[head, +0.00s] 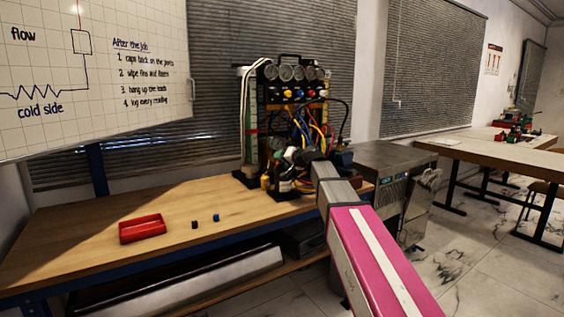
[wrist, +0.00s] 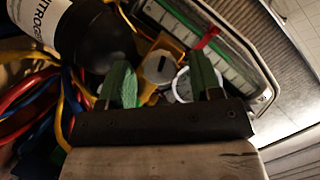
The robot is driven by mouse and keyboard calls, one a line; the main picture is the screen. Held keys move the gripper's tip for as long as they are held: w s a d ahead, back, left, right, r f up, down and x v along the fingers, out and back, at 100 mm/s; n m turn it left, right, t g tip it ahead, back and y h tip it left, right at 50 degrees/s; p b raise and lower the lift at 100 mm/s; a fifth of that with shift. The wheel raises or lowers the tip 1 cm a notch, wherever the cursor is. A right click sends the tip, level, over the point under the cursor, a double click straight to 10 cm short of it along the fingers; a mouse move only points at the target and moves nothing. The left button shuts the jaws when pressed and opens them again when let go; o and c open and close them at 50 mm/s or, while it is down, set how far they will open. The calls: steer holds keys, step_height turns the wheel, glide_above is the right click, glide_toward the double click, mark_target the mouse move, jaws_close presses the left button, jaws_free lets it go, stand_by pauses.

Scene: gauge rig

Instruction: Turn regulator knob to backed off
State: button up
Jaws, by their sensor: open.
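The gauge rig (head: 290,98) stands at the back of the wooden bench, with dials on top and coloured hoses below. In the wrist view a round grey knob (wrist: 158,67) with a dark mark sits on a yellow body; it looks like the regulator knob. A white-faced gauge (wrist: 183,86) is beside it. My gripper (wrist: 160,60) is open, its green fingers on either side of the knob in the picture, with nothing held. I cannot tell whether they touch anything. In the head view the gripper is hard to make out against the rig's lower part.
A black nitrogen bottle (wrist: 100,40) with a white label is close to my left finger. Coloured hoses (wrist: 40,105) crowd the left. A panel with a red part (wrist: 207,38) lies beyond. A red tray (head: 142,229) and two small caps (head: 205,221) sit on the bench.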

steer(key=shift+w+a+f, duration=0.1)
steer(key=shift+w+a, duration=0.15)
steer(key=shift+w, duration=0.05)
steer(key=c, duration=0.9)
steer(key=shift+c, duration=0.2)
